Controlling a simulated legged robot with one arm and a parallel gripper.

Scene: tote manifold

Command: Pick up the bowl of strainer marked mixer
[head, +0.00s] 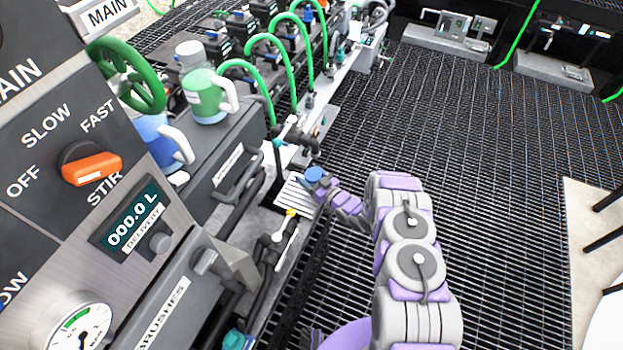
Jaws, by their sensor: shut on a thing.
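My gripper (322,184), purple and grey, is at the end of my arm, beside the manifold's near pipework. It is shut on a small blue round piece (315,174), which looks like the strainer bowl. The fingertips are small and partly hidden by the piece and by my own wrist. The piece is over a pale ribbed ledge (294,197); I cannot tell whether it touches anything there. No label reading mixer can be made out.
Left of my arm is a control panel with an orange knob (92,168) and a delivery display (130,224). A valve with a pale lever (285,240) stands close by my gripper. Green hoses (262,68) arch behind. The dark grating floor (500,160) to the right is clear.

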